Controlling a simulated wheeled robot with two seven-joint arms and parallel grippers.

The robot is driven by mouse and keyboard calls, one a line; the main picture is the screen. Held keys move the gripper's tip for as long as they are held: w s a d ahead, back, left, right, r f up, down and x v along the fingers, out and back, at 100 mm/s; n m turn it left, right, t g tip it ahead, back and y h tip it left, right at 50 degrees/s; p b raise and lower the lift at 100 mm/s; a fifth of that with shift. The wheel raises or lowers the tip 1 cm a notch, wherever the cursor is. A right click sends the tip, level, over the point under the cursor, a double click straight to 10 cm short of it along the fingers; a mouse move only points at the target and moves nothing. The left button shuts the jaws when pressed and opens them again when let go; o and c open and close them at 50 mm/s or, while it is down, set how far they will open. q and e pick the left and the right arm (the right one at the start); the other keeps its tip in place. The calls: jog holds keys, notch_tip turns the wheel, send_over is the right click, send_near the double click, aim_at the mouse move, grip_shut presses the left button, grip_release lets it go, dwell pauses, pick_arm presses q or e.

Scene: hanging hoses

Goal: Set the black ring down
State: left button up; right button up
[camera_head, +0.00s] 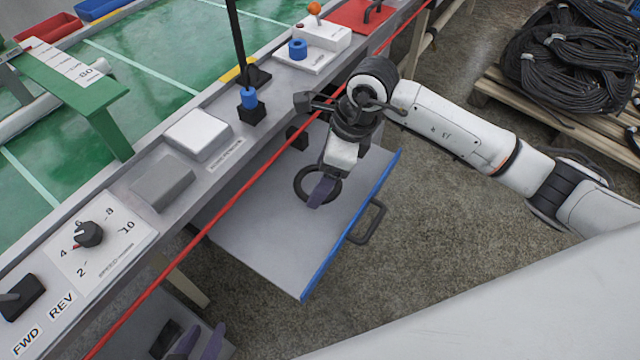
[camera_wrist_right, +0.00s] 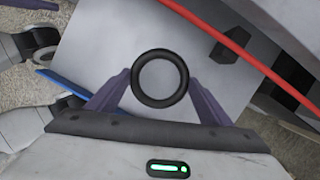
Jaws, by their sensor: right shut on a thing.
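The black ring (camera_head: 300,191) is above or on the grey drawer floor (camera_head: 270,235); I cannot tell whether it touches. My right gripper (camera_head: 322,192) is shut on it. In the right wrist view the ring (camera_wrist_right: 160,78) sits between the two purple fingers of my right gripper (camera_wrist_right: 159,78), one at each side, its open centre facing the camera. My left gripper (camera_head: 206,328) shows at the bottom edge of the head view, its two purple fingers apart and nothing seen between them.
The drawer has a blue front edge (camera_head: 350,225) and a black handle (camera_head: 368,221). A red hose (camera_head: 215,217) runs along the bench front, close by. Coiled hoses (camera_head: 570,50) lie on a pallet.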

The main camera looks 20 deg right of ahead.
jog(key=shift+f, duration=1.65)
jog(key=shift+f+b, duration=0.2)
jog(key=shift+b, duration=0.15)
jog(key=o, duration=1.1)
jog(key=shift+r, duration=0.1)
jog(key=p+v, duration=0.1)
jog(key=v, duration=1.1)
jog(key=shift+r+p, duration=0.15)
jog(key=shift+p, duration=0.15)
